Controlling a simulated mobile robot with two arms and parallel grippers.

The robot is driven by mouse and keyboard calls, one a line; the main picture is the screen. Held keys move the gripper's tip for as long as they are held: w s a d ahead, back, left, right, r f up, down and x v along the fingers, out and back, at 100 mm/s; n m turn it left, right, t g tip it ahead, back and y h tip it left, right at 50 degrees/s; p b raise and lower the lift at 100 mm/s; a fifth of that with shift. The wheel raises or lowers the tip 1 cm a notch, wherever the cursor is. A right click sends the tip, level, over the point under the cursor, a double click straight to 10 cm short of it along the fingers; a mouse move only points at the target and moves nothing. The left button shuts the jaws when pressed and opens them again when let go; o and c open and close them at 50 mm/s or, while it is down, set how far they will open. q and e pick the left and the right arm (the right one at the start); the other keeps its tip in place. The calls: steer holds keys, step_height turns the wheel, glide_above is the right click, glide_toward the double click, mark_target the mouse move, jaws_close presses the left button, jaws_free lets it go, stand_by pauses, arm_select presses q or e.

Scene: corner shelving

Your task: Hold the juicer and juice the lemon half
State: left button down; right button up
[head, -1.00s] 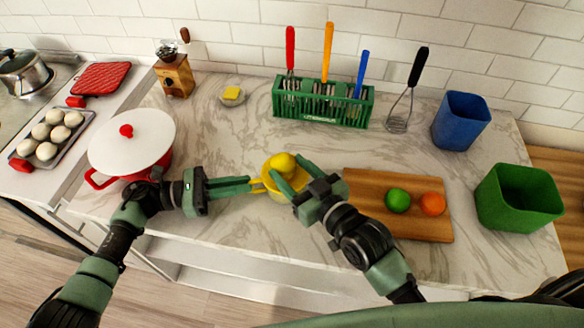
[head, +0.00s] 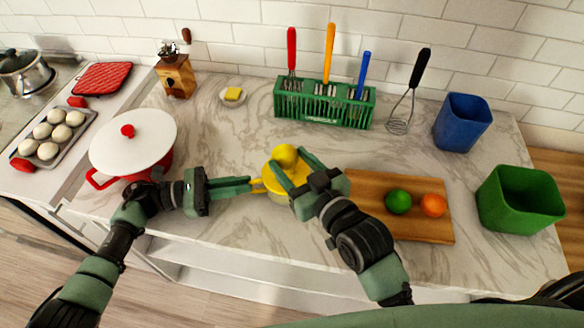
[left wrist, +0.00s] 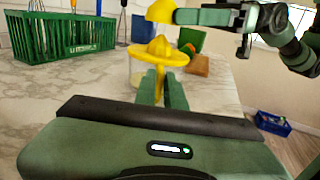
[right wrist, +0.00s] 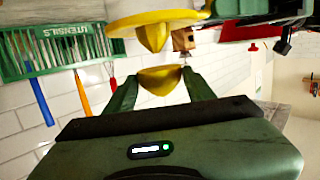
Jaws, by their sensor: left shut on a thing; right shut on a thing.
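The yellow juicer (head: 271,183) sits on a clear jar near the front middle of the counter. Its pointed cone (left wrist: 159,48) faces up. My left gripper (head: 256,186) is shut on the juicer's handle at its left side. My right gripper (head: 294,164) is shut on the yellow lemon half (head: 285,156). The lemon half (left wrist: 161,11) is above the cone, cut face down, with a clear gap in the left wrist view. The right wrist view also shows the lemon half (right wrist: 163,79) apart from the juicer (right wrist: 152,20).
A cutting board (head: 375,222) with a lime (head: 398,201) and an orange (head: 433,205) lies to the right. Green (head: 520,198) and blue (head: 462,122) bins stand beyond. A white-lidded red pot (head: 133,142) is left. A green utensil rack (head: 325,104) stands behind.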

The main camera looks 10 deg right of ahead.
steer(key=shift+r, duration=2.3)
arm_select(q)
steer(key=c, duration=1.4)
jaws_free()
steer(key=a, duration=1.2)
